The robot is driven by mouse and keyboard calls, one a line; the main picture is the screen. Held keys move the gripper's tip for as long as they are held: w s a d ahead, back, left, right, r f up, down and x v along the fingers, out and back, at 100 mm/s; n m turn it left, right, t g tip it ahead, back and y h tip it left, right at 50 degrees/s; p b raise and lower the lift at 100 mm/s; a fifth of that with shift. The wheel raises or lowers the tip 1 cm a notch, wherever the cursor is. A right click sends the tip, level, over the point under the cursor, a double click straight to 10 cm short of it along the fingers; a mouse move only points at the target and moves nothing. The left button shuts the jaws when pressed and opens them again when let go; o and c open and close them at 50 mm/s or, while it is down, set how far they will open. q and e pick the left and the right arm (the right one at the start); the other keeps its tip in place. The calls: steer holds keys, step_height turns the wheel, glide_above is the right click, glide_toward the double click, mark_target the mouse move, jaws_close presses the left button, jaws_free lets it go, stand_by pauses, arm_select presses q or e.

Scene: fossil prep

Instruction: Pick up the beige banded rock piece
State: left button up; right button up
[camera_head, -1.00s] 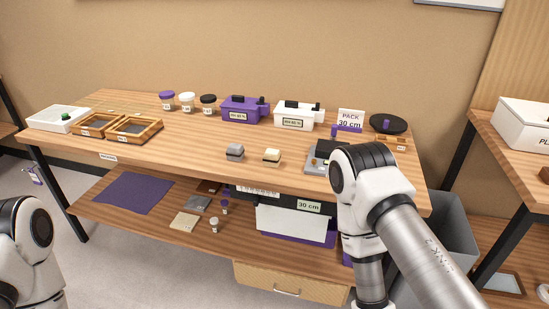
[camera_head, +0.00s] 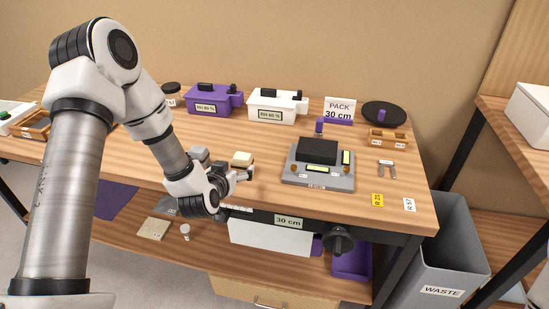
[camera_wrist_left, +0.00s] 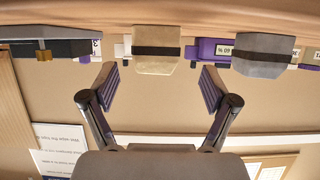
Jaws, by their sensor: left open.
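The beige banded rock piece (camera_head: 242,158) sits near the front edge of the wooden table. It also shows in the left wrist view (camera_wrist_left: 156,63), which looks upside down, as a pale block with a dark band. My left gripper (camera_head: 243,174) is just in front of it at the table's front edge. In the wrist view the open, empty fingers (camera_wrist_left: 160,76) point at the rock, one to each side, with the rock beyond the tips. I see no contact. My right gripper is out of view.
A grey banded rock (camera_head: 199,155) stands just left of the beige one, partly behind my left wrist; it also shows in the wrist view (camera_wrist_left: 263,55). A grey scale (camera_head: 320,180) stands to the right. Purple (camera_head: 213,102) and white (camera_head: 277,106) boxes stand behind.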

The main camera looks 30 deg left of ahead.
mark_target(240, 166)
arm_select(q)
steer(key=x, duration=0.6)
steer(key=shift+w+d+f, duration=0.2)
steer(key=shift+d+f, duration=0.1)
steer(key=shift+s, duration=0.1)
steer(key=shift+c, duration=1)
steer(key=c, duration=1.3)
steer(key=shift+r, duration=0.1)
